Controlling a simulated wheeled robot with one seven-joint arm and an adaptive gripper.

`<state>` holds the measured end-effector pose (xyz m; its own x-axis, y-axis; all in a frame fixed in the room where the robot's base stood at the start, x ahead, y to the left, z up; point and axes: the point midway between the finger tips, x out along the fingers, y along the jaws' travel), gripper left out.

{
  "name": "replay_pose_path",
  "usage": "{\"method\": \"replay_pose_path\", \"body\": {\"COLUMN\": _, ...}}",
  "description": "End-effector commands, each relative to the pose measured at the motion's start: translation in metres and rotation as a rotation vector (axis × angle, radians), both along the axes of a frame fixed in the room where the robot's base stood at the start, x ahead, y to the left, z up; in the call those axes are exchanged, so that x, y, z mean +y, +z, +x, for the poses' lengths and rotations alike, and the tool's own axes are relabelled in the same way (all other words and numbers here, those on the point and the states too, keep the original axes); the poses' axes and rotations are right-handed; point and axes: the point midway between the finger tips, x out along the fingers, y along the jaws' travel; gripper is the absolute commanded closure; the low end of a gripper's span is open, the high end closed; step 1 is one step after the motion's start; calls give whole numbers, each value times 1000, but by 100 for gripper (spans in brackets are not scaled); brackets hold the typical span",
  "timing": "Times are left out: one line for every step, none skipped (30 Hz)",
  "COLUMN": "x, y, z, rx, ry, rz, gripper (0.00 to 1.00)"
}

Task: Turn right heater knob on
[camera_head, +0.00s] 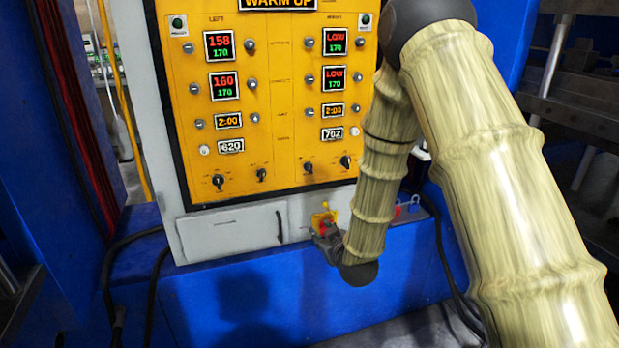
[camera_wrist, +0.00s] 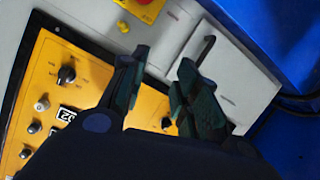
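The yellow control panel (camera_head: 282,120) has a LEFT and a RIGHT column. Two black knobs sit low in the right column: one (camera_head: 308,166) nearer the middle and one (camera_head: 345,161) at the far right. Their labels are too small to read, so I cannot tell which is the heater knob. In the wrist view, a knob (camera_wrist: 66,75) lies left of the fingers, and another (camera_wrist: 167,124) shows in the gap between them. My gripper (camera_head: 325,232) is below the panel, in front of the grey cabinet. Its fingers (camera_wrist: 160,75) are apart, with nothing held between them.
A red-and-yellow switch (camera_head: 323,217) is close to my gripper; it also shows in the wrist view (camera_wrist: 143,9). A black handle (camera_head: 280,228) is on the grey cabinet to its left. Red and blue padlocks (camera_head: 407,208) are at the right. Blue machine body (camera_head: 310,300) lies below.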

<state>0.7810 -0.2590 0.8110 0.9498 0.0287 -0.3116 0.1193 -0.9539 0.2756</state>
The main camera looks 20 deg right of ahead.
Motion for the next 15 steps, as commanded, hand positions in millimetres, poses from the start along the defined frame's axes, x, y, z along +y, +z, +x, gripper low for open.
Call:
{"method": "replay_pose_path", "body": {"x": -2, "y": 23, "z": 15, "rx": -68, "ry": 5, "rz": -15, "gripper": 69}}
{"method": "replay_pose_path", "body": {"x": -4, "y": 37, "z": 23, "rx": -105, "ry": 8, "rz": -25, "gripper": 69}}
{"method": "replay_pose_path", "body": {"x": -5, "y": 55, "z": 31, "rx": -149, "ry": 11, "rz": -37, "gripper": 69}}
{"method": "replay_pose_path", "body": {"x": -6, "y": 67, "z": 36, "rx": -178, "ry": 12, "rz": -45, "gripper": 69}}
{"method": "replay_pose_path", "body": {"x": -7, "y": 78, "z": 40, "rx": -206, "ry": 14, "rz": -52, "gripper": 69}}
{"method": "replay_pose_path", "body": {"x": -8, "y": 92, "z": 45, "rx": -237, "ry": 15, "rz": -63, "gripper": 69}}
{"method": "replay_pose_path", "body": {"x": -9, "y": 100, "z": 48, "rx": -256, "ry": 17, "rz": -68, "gripper": 69}}
{"method": "replay_pose_path", "body": {"x": -10, "y": 108, "z": 50, "rx": -274, "ry": 18, "rz": -73, "gripper": 69}}
{"method": "replay_pose_path", "body": {"x": -10, "y": 115, "z": 53, "rx": -292, "ry": 18, "rz": -78, "gripper": 69}}
{"method": "replay_pose_path", "body": {"x": -11, "y": 120, "z": 54, "rx": -302, "ry": 18, "rz": -81, "gripper": 69}}
{"method": "replay_pose_path", "body": {"x": -11, "y": 123, "z": 55, "rx": -309, "ry": 19, "rz": -83, "gripper": 69}}
{"method": "replay_pose_path", "body": {"x": -11, "y": 127, "z": 57, "rx": -317, "ry": 19, "rz": -86, "gripper": 69}}
{"method": "replay_pose_path", "body": {"x": -11, "y": 128, "z": 59, "rx": -320, "ry": 20, "rz": -87, "gripper": 69}}
{"method": "replay_pose_path", "body": {"x": -11, "y": 129, "z": 61, "rx": -322, "ry": 19, "rz": -88, "gripper": 69}}
{"method": "replay_pose_path", "body": {"x": -11, "y": 130, "z": 64, "rx": -323, "ry": 20, "rz": -88, "gripper": 69}}
